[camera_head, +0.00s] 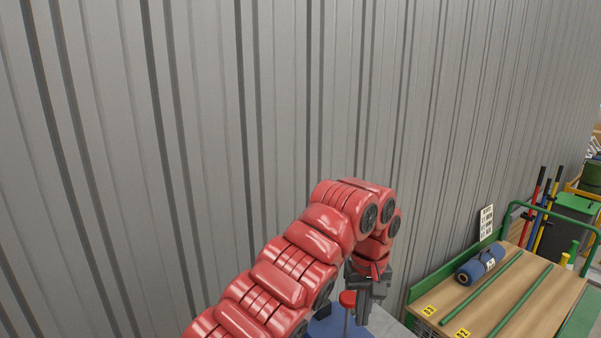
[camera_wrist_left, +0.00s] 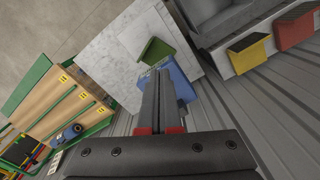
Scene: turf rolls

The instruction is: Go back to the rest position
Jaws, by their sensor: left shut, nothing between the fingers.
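My left arm, red and segmented, reaches in from the bottom of the head view and bends down at its wrist. My left gripper (camera_head: 363,312) points downward, dark grey, shut and empty. In the left wrist view the two fingers (camera_wrist_left: 158,95) lie together with nothing between them. My right gripper is in neither view.
A grey corrugated wall (camera_head: 200,120) stands behind my arm. At right is a wooden-topped cart (camera_head: 535,270) with green rails, green bars and a blue roll (camera_head: 480,264). A blue object (camera_wrist_left: 178,80) and a green one (camera_wrist_left: 157,51) lie below the gripper.

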